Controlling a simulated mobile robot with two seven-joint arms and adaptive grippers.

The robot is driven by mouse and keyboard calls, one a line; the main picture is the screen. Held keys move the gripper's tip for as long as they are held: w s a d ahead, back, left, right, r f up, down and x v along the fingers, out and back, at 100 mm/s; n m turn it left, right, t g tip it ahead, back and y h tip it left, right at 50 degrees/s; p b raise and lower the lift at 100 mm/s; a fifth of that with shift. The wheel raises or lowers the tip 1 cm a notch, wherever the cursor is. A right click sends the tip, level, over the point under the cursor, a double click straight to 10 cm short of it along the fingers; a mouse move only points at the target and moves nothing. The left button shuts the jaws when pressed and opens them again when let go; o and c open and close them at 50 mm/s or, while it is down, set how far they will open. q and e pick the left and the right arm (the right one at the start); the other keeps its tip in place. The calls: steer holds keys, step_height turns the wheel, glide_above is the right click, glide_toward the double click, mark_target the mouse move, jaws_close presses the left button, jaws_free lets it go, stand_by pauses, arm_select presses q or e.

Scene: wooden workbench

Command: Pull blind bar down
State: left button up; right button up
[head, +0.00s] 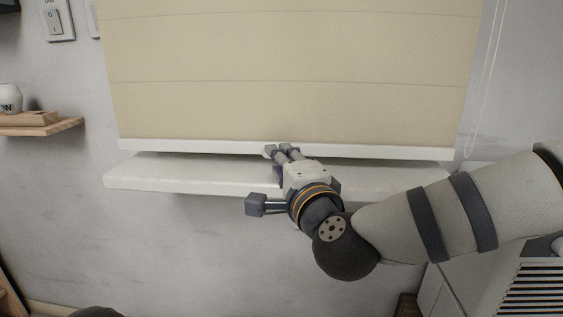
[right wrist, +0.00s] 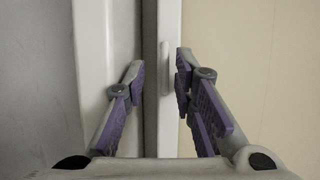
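The beige blind (head: 290,55) hangs over the window, with a white blind bar (head: 190,146) along its lower edge. The bar is roughly level, just above and in front of the white sill (head: 150,177). My right gripper (head: 278,151) reaches the bar near its middle. In the right wrist view the bar (right wrist: 169,120) runs upright between the two purple-padded fingers of the gripper (right wrist: 160,75). My left gripper is out of view.
A wooden shelf (head: 40,127) with a white mug (head: 10,98) is at the left. A light switch (head: 56,20) is on the wall above. A cord (head: 484,85) hangs right of the blind. A white cabinet (head: 455,288) stands at the lower right. The wall below the sill is clear.

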steer(key=shift+s+f, duration=0.1)
